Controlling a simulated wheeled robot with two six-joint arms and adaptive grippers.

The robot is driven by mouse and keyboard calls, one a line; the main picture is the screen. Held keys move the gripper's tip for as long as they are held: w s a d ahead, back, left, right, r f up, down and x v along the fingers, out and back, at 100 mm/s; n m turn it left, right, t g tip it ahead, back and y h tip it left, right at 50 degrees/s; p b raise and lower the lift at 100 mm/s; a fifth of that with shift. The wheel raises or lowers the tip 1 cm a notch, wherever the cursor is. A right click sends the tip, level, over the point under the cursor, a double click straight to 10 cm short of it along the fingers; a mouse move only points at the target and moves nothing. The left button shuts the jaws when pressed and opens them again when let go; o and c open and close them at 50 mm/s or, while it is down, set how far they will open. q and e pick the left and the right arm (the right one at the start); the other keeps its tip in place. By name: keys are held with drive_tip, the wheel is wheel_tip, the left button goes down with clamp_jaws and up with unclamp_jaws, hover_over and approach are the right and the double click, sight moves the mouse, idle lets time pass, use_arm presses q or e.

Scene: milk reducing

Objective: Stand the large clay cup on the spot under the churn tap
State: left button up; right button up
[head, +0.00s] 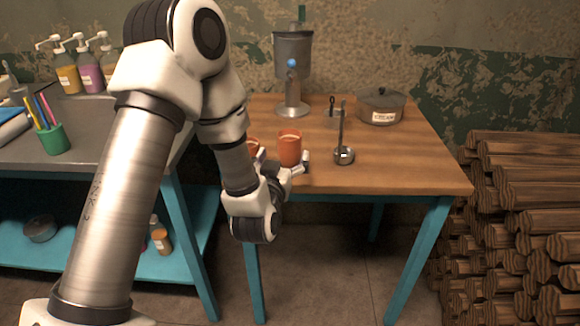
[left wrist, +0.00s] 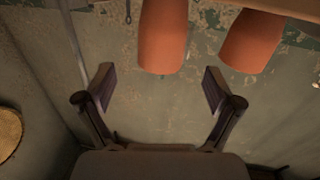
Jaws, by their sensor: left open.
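An orange clay cup (head: 289,149) stands upright near the table's front edge. A second clay cup (head: 253,147) stands to its left, partly hidden by my arm; I cannot tell for certain which is the large one. My left gripper (head: 285,170) is open and empty, low in front of the cups. In the left wrist view, the fingers (left wrist: 158,88) are apart, with one clay cup (left wrist: 163,38) ahead between their lines and the other (left wrist: 250,42) to the right. The grey churn (head: 293,50) has a blue-knobbed tap (head: 291,64) above a round base (head: 292,110), which looks empty.
A ladle (head: 343,154) stands right of the cups. A lidded pot (head: 381,106) labelled cream sits at the back right of the wooden table (head: 410,160). A green pencil holder (head: 53,139) and pump bottles (head: 88,72) are on the left counter. Stacked logs (head: 520,200) fill the right.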

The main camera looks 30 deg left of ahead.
sight(290, 130)
use_arm(q)
drive_tip(key=x, duration=0.7)
drive_tip(key=shift+f, duration=0.15)
drive_tip(key=c, duration=1.4)
drive_tip(key=shift+r, duration=0.45)
drive_tip(key=r, duration=0.2)
drive_tip(key=p, duration=0.1)
drive_tip(key=shift+s+d+r, duration=0.15)
drive_tip(key=shift+s+r, duration=0.1)
drive_tip(key=shift+r, duration=0.15)
drive_tip(key=w+d+p+v, duration=0.1)
drive_tip(key=d+p+v, duration=0.2)
drive_tip(key=p+v, duration=1.05)
drive_tip(key=w+d+f+m+h, duration=0.2)
drive_tip(key=d+h, duration=0.1)
drive_tip(key=d, duration=0.2)
drive_tip(key=w+d+f+m+t+h, duration=0.1)
drive_tip(key=w+d+f+m+h, duration=0.1)
drive_tip(key=d, duration=0.4)
drive_tip(key=shift+h, duration=0.7)
drive_tip(key=shift+d, duration=0.1)
